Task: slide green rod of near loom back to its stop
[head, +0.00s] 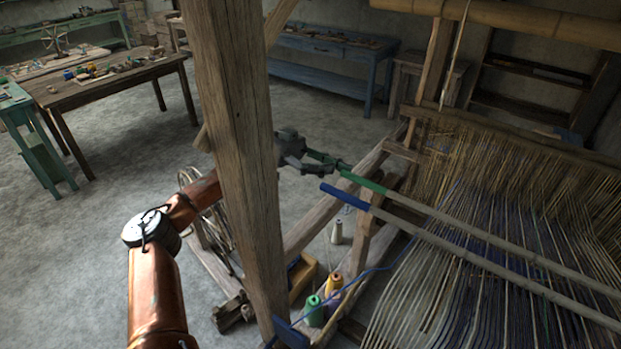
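The near loom's green rod is a long pale stick with a green grip (364,182) at its left end. It lies across the warp threads, running down to the right. A similar rod with a blue grip (344,196) lies on its nearer side. My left gripper (343,168) reaches past the wooden post, with its fingertips at the left end of the green grip. The fingers and grip overlap in the picture, and I cannot tell whether they close on it. The stop cannot be made out. My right gripper is not in view.
A thick wooden post (237,150) stands in front of my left arm and hides part of it. Thread spools (314,311) stand low beside the loom frame. Blue-purple and tan warp threads (480,250) fill the right. A blue bench (330,70) is behind; open floor lies left.

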